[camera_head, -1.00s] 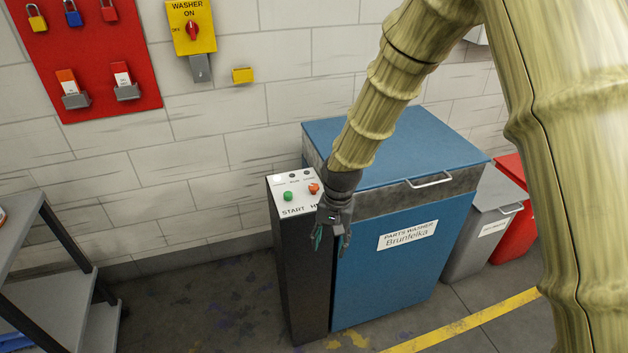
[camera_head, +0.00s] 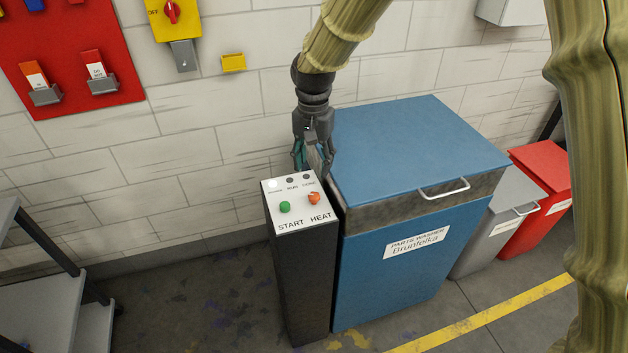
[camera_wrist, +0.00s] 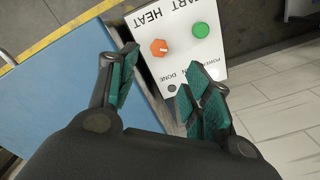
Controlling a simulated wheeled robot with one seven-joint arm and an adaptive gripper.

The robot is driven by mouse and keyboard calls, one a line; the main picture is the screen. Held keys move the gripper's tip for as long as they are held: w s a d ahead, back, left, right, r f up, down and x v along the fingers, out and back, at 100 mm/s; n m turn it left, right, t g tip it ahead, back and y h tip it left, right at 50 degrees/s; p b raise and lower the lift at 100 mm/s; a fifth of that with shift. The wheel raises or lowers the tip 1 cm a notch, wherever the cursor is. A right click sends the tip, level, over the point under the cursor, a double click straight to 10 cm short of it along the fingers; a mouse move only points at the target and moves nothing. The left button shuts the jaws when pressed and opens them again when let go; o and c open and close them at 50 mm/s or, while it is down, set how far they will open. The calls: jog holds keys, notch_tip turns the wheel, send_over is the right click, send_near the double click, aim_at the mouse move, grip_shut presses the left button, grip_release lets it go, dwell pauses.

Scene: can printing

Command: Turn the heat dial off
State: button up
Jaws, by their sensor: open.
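The orange heat dial (camera_head: 314,198) sits on the white top panel (camera_head: 292,222) of a dark control box, above the printed word HEAT. It also shows in the wrist view (camera_wrist: 159,47), with a pale mark on its lower right. A green START button (camera_head: 285,207) is to its left in the head view. My gripper (camera_head: 314,168) is open and empty, pointing down over the back edge of the panel. In the wrist view its teal fingertips (camera_wrist: 158,75) are spread apart, with the dial beyond them. I see no contact with the dial.
The blue parts washer (camera_head: 410,150) stands directly right of the control box. A block wall (camera_head: 190,150) is close behind. A red board (camera_head: 65,60) and a yellow washer switch (camera_head: 172,15) hang on the wall. Open floor (camera_head: 210,310) lies in front left.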

aim_at(314, 195)
jog(key=shift+s+f+p, duration=0.1)
jog(key=shift+f+p, duration=0.9)
jog(key=shift+f, duration=4.2)
jog(key=c, duration=1.1)
